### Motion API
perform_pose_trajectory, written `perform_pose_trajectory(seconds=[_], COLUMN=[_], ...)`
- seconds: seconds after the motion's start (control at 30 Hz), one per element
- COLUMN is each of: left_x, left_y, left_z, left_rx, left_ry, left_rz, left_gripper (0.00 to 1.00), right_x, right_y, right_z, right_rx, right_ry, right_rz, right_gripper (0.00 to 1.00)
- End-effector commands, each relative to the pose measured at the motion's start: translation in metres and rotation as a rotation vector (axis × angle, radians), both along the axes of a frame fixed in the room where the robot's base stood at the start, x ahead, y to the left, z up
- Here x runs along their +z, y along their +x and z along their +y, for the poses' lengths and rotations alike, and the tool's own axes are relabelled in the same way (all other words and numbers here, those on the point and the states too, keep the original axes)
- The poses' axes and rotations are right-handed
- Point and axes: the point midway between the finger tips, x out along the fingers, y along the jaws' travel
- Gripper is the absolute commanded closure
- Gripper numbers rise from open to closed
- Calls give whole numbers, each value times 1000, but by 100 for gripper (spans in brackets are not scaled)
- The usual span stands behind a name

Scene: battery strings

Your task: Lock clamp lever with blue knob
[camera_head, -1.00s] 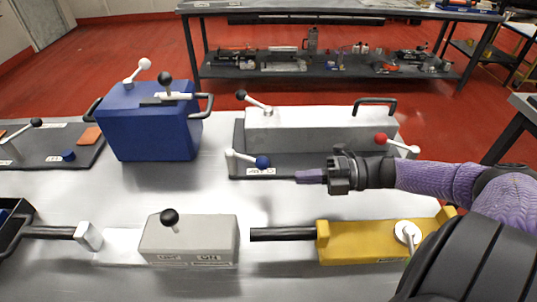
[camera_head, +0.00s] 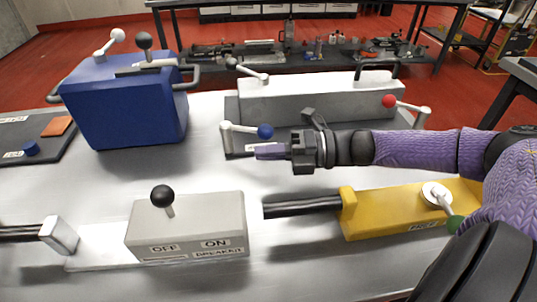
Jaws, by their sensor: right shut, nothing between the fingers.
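The clamp lever with the blue knob (camera_head: 265,132) is at the left front of the grey clamp base, beside the long light-grey block (camera_head: 300,100). Its pale arm runs left from the knob to a white pivot post (camera_head: 227,137). My right gripper (camera_head: 257,151) comes in from the right with its purple fingers shut and empty. The fingertips are just in front of and below the blue knob in the picture; I cannot tell if they touch it. My left gripper is not in view.
A lever with a red knob (camera_head: 389,101) stands at the block's right end. A blue battery box (camera_head: 125,110) is at left. A breaker box (camera_head: 190,226) with a black knob and a yellow connector (camera_head: 385,212) are in front. The table between them is clear.

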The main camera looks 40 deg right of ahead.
Motion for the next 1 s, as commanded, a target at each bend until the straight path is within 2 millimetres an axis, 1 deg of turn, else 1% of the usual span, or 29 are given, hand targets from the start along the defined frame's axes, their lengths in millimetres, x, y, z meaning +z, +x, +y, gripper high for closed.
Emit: perform_pose_trajectory(seconds=[0.03,0.13,0.3,0.5,0.6,0.73,0.8,1.0], left_x=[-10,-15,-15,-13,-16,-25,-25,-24], left_y=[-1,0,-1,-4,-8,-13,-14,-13], left_z=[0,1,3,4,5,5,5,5], left_rx=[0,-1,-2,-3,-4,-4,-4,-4], left_ry=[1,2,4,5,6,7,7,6], left_rz=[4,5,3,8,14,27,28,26], left_gripper=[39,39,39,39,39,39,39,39], right_x=[-5,0,4,5,4,1,3,4], right_y=[4,8,9,9,14,21,22,22], right_z=[-5,-12,-15,-15,-26,-40,-43,-43], right_rx=[0,0,1,0,-3,-2,-2,0], right_ry=[-2,-1,2,2,2,1,2,2], right_rz=[2,1,0,0,-5,-2,-2,0], right_gripper=[100,100,100,100,100,100,100,100])
